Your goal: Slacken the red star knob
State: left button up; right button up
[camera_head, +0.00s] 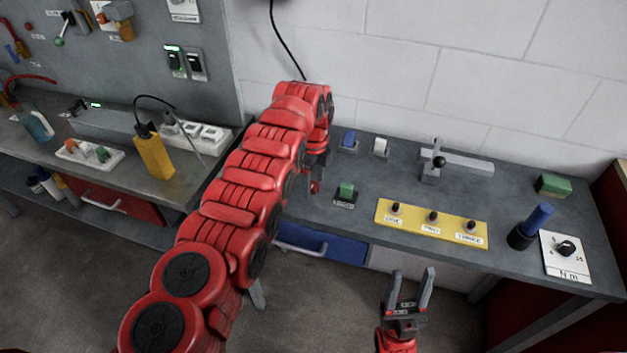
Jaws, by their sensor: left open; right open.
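A small red piece (316,187), which looks like the red star knob, shows on the bench just right of my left arm. It is too small and too covered for its star shape to be made out. My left gripper (318,167) points down right above it, at the end of the red arm that reaches across from the lower left. Its fingers are largely hidden, and I cannot tell whether they touch the red piece. My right gripper (409,289) is open and empty, in front of the bench's front edge, fingers pointing up in the picture.
The grey bench (520,200) carries a green block (346,192), a yellow panel with black knobs (432,223), a metal lever fixture (438,162), a blue-handled tool (533,222) and a white dial plate (566,257). A yellow handheld device (154,155) stands on the left bench.

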pick_arm(q)
grip_shut()
dwell(0.3)
